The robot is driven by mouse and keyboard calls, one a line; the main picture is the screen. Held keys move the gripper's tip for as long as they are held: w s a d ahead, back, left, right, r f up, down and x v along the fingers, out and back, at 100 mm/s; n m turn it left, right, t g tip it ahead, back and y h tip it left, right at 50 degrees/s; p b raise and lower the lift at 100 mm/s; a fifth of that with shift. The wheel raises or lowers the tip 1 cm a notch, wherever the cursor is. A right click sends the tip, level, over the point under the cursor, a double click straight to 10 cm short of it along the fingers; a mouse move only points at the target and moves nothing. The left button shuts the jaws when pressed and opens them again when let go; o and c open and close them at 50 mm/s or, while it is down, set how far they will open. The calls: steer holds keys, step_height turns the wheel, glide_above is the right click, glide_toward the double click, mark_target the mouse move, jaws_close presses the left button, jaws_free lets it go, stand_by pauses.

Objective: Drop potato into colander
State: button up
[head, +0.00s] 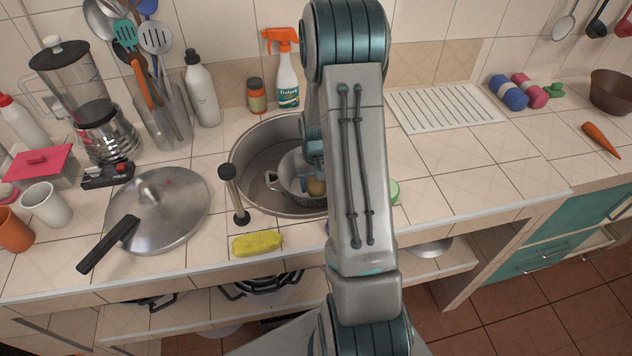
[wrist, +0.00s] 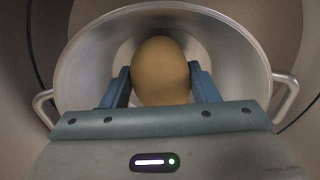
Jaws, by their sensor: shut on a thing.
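The potato (wrist: 160,72) is a smooth tan oval, held between the two blue fingers of my gripper (wrist: 161,88) in the wrist view. My gripper is shut on it. The colander (wrist: 88,72) is a metal bowl with two side handles, and its rim surrounds the potato and fingers in the wrist view. In the head view the colander (head: 286,181) sits inside the round sink, partly hidden by my arm. The potato (head: 316,187) shows there at the colander, beside my arm. I cannot tell whether the potato touches the colander.
The round metal sink (head: 248,156) surrounds the colander. A pan lid (head: 160,205) lies left. A spray bottle (head: 287,80) stands behind.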

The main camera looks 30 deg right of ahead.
steer(key=shift+f+b, duration=0.45)
steer(key=shift+f, duration=0.1)
steer(key=o, duration=1.1)
steer(key=shift+r, duration=0.15)
steer(key=shift+r+p, duration=0.3)
steer(key=shift+p, duration=0.15)
step_height(320, 180, up, 12)
steer(key=r, duration=0.1)
steer(key=s+a+r+n+t, duration=0.1)
steer(key=s+a+r, duration=0.3)
steer(key=s+a, duration=0.1)
steer(key=s+a+r+n+t, duration=0.1)
steer(key=s+a+r, duration=0.2)
steer(key=s+a, duration=0.2)
steer(key=s+a+r+n+t, duration=0.1)
steer(key=s+a+r, duration=0.3)
steer(key=s, duration=0.5)
steer(key=shift+s+a+r, duration=0.25)
steer(key=shift+a+r, duration=0.1)
steer(key=shift+a, duration=0.35)
